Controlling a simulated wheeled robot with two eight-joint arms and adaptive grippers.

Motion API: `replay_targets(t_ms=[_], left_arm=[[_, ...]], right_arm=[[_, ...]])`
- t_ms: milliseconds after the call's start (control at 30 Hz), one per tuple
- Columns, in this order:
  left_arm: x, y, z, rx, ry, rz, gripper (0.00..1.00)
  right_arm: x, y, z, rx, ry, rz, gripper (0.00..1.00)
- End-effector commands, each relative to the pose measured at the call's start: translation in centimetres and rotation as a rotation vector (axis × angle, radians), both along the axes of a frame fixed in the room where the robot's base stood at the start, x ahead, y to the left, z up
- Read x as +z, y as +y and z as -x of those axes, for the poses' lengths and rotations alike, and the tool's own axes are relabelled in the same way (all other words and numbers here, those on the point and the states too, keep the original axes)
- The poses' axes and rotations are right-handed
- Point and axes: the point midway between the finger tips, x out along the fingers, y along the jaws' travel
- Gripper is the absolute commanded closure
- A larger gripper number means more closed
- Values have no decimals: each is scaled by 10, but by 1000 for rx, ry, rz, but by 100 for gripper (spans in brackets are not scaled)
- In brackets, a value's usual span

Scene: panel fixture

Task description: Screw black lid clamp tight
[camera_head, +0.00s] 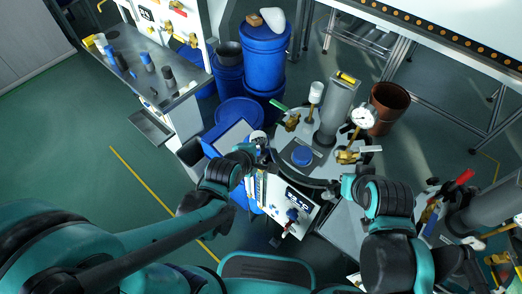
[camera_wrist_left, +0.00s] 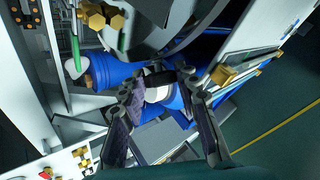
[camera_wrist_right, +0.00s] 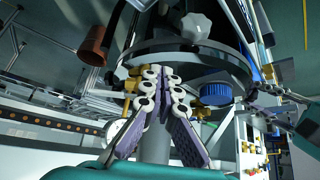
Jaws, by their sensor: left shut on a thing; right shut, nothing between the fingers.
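A dark curved band (camera_head: 306,181), seemingly the black lid clamp, runs along the near side of the lid. My left gripper (camera_head: 264,156) is at the left edge of the lid. In the left wrist view its fingers (camera_wrist_left: 172,76) are shut on a small black part (camera_wrist_left: 158,79), apparently of the clamp; its outline is partly hidden. My right gripper (camera_head: 334,187) is at the right end of the band; in the right wrist view its fingers (camera_wrist_right: 162,76) are shut and empty.
A pressure gauge (camera_head: 363,117), brass valves (camera_head: 347,156) and a grey column (camera_head: 336,108) rise from the lid. A brown bucket (camera_head: 388,106) stands behind at right, blue drums (camera_head: 264,52) behind at left. Green floor (camera_head: 90,150) is clear at left.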

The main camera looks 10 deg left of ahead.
Motion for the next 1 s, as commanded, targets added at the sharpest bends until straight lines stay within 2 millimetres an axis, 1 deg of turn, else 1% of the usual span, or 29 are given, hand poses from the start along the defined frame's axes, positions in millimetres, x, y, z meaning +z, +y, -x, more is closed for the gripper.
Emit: replay_targets(t_ms=[33,100,333,867,900,933,967,1000], left_arm=[[-4,-1,1,-2,-26,-4,98],[-4,-1,2,-2,-62,-13,98],[-4,-1,2,-1,-145,-28,98],[-3,0,2,1,-171,-34,98],[-3,0,2,1,-170,-34,61],[-3,0,2,1,-170,-34,53],[-3,0,2,1,-170,-34,47],[-3,0,2,1,-171,-34,47]], right_arm=[[-6,0,0,0,0,0,100],[-9,0,0,0,0,0,100],[-15,0,0,0,0,0,100],[-16,0,0,0,0,0,100],[-16,0,0,0,0,0,100],[-16,0,0,0,0,0,100],[-16,0,0,0,0,0,100],[-16,0,0,0,0,0,100]])
